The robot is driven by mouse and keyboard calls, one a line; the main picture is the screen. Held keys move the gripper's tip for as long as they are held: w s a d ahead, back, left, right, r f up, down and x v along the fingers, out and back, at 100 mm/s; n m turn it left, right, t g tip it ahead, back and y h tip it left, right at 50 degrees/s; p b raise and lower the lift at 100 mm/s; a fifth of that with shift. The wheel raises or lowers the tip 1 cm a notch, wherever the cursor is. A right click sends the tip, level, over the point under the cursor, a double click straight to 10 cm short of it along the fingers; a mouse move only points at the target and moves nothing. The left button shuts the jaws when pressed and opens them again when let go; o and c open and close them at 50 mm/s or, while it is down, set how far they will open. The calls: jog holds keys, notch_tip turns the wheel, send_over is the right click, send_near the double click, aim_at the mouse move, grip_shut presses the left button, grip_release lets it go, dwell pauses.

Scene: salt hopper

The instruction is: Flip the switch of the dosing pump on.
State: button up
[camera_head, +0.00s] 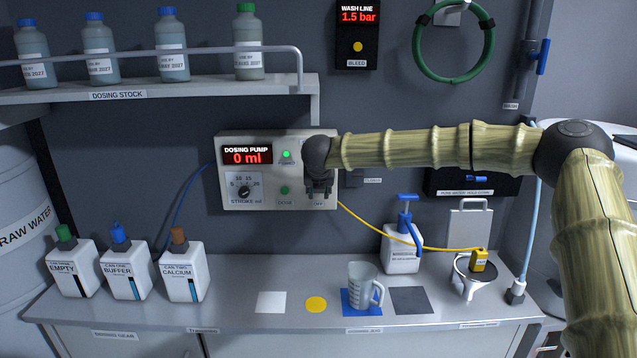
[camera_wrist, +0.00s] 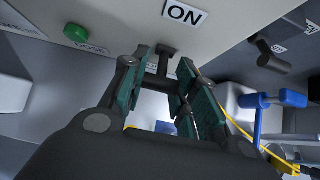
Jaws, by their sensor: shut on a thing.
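The dosing pump (camera_head: 232,190) is a pale wall box whose red display reads 0 ml. A small green light (camera_head: 286,155) by the POWER label glows. My gripper (camera_head: 318,188) is at the right part of the pump's face and hides the switch in the head view. An OFF label (camera_head: 318,203) shows just below it. In the wrist view my gripper (camera_wrist: 165,68) has its teal-padded fingers on either side of the dark switch lever (camera_wrist: 167,50), shut on it. The ON label (camera_wrist: 185,14) is on the panel near the lever. The lever's exact tilt is hard to tell.
A green dose button (camera_wrist: 88,36) is on the panel near my gripper. A yellow cable (camera_head: 380,236) runs from behind the pump to a yellow tag on the right. Below, the bench (camera_head: 230,315) holds a measuring jug (camera_head: 362,285) and several canisters. A bottle shelf (camera_head: 190,85) is above left.

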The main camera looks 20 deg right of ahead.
jog(key=shift+w+r+g+p, duration=0.1)
jog(key=shift+r+g+p, duration=0.2)
jog(key=shift+g+p, duration=0.15)
jog(key=o, duration=1)
jog(key=shift+f, duration=0.1)
jog(key=shift+o, duration=0.2)
jog(key=v, duration=1.2)
jog(key=shift+d, duration=0.2)
jog(key=shift+f, duration=0.1)
